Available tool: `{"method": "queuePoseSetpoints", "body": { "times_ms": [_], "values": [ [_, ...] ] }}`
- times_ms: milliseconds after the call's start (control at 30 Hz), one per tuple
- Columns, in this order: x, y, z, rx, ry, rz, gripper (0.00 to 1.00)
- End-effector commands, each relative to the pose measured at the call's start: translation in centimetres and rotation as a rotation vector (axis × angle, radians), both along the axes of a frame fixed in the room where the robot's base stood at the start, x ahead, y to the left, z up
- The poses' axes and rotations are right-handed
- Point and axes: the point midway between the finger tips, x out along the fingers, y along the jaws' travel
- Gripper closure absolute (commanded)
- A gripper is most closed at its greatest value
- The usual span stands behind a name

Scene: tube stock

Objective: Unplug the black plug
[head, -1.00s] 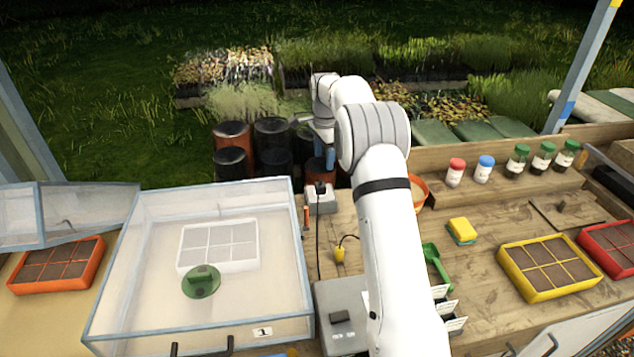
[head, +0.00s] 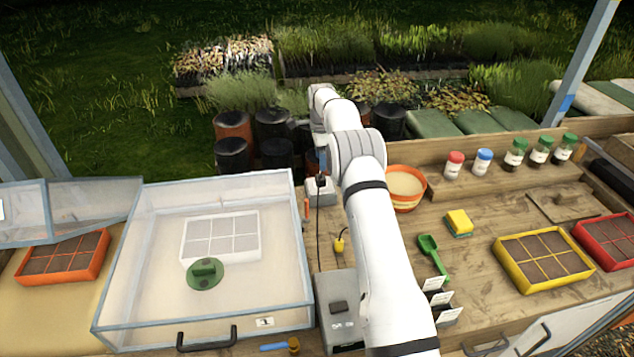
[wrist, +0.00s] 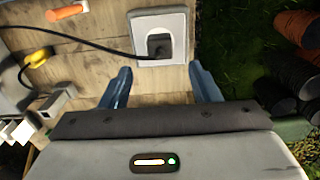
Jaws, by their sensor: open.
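The black plug (wrist: 160,47) sits in the pale socket box (wrist: 176,22), and its black cord (wrist: 95,46) runs off to the left in the wrist view. In the head view the plug (head: 320,181) stands on the socket box (head: 322,196) at the back edge of the bench, right of the clear case. My gripper (wrist: 163,80) is open, with its two blue fingers apart and nothing between them. The plug lies beyond the fingertips, roughly centred between them, and they do not appear to touch it. In the head view the arm partly hides the gripper (head: 322,162), close above the plug.
The clear case (head: 303,262) stands just left of the socket. An orange pot (head: 408,196) is to its right. A yellow plug-like piece (head: 339,244) and an orange-handled item (head: 307,209) lie nearby. Black and terracotta pots (head: 275,155) stand behind the bench edge.

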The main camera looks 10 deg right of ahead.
Motion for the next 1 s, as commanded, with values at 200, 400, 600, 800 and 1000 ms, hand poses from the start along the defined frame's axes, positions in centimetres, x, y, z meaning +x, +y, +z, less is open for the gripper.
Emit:
{"method": "queuePoseSetpoints", "body": {
  "times_ms": [200, 400, 600, 800, 1000],
  "values": [
    [0.0, -0.1, -2.3, 0.0, 0.002, 0.0, 0.44],
    [0.0, -0.1, -5.2, 0.0, 0.001, 0.0, 0.44],
    [0.0, -0.1, -7.7, 0.0, 0.001, -0.001, 0.44],
    [0.0, -0.1, -8.7, 0.0, 0.0, -0.001, 0.44],
    [0.0, -0.1, -8.7, 0.0, 0.0, -0.001, 0.44]
  ]
}}
